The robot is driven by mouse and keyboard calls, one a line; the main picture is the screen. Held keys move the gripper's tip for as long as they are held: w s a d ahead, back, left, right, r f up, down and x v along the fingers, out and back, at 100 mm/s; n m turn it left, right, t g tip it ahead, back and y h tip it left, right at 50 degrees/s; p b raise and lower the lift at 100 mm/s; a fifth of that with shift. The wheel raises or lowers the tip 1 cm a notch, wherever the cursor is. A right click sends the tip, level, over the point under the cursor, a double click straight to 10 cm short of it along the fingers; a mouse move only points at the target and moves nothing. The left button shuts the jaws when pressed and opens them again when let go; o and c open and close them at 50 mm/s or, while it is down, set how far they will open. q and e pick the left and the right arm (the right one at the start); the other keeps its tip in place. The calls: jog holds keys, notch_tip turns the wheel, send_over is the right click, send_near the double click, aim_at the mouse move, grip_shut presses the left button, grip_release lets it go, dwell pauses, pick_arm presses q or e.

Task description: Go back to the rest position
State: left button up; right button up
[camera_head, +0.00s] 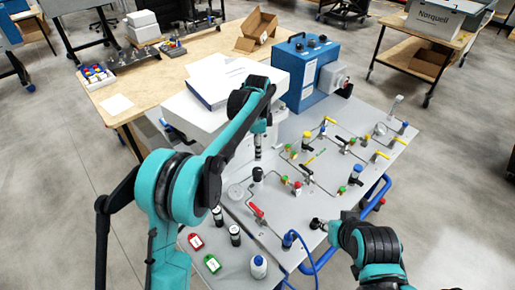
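My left arm (180,188) comes in from the left and arches over the grey analyser panel (330,190). Its gripper (258,150) points down above the panel's left part, above a black knob (258,173). It is small and dark, and I cannot tell whether its fingers are open or shut. My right arm (372,245) comes in at the bottom right, over the panel's front edge. Its gripper end lies near a black round fitting (317,224); its fingers cannot be made out. No held object is discernible in either gripper.
The panel carries pipes, yellow-handled valves, a red-handled valve (257,211) and a blue box (307,62). Small bottles, including a white one (259,266), and red and green tags stand or lie at the front left. A wooden table (200,50) is behind. Floor is clear at right.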

pick_arm(q)
jog(key=s+a+r+n+t, duration=0.1)
jog(key=s+a+r+n, duration=0.2)
jog(key=s, duration=0.2)
jog(key=s+a+r+n+t+b, duration=0.1)
jog(key=s+a+r+n, duration=0.15)
jog(key=s, duration=0.25)
jog(key=s+a+r+n+t, duration=0.2)
jog(key=s+a+n, duration=0.1)
jog(key=s+a, duration=0.15)
jog(key=s+a+f+n+t, duration=0.1)
jog(key=s+a+f+n, duration=0.1)
jog(key=s, duration=0.6)
jog(key=s+a+f+n+t, duration=0.2)
jog(key=s+f+n, duration=0.2)
jog(key=s+n, duration=0.2)
jog(key=shift+s+b, duration=0.45)
jog(key=shift+s, duration=0.4)
jog(key=shift+a+f, duration=0.1)
